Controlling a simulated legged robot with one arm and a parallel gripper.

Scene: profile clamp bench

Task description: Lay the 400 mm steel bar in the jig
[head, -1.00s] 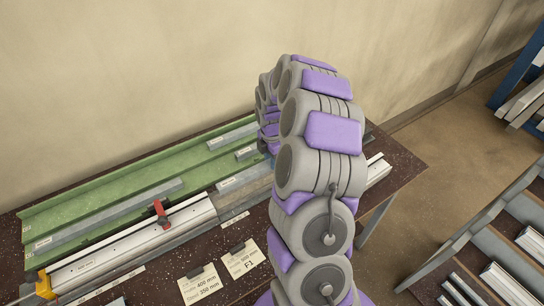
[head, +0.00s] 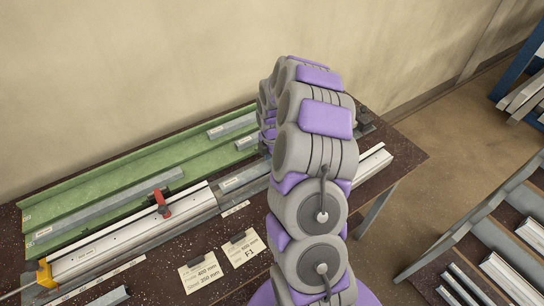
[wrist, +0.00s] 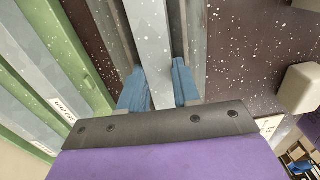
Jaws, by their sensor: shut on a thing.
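In the wrist view my gripper (wrist: 159,88) has its blue fingers shut on a grey steel bar (wrist: 152,35), one finger on each side. The bar runs away from the gripper between darker grey rails. In the head view my arm hides the gripper. A labelled grey bar length (head: 240,180) shows left of my arm, in line with the jig (head: 205,218); I cannot tell whether it is the held bar or whether it rests on the jig floor. A white profile (head: 110,250) lies in the jig, with a red clamp (head: 162,204) and a yellow end piece (head: 45,273).
A green tray (head: 95,187) with several grey bars lies along the wall behind the jig. Two written cards (head: 200,272) (head: 243,247) lie on the dark speckled bench in front. A rack with profiles (head: 490,240) stands at the right, with open floor between.

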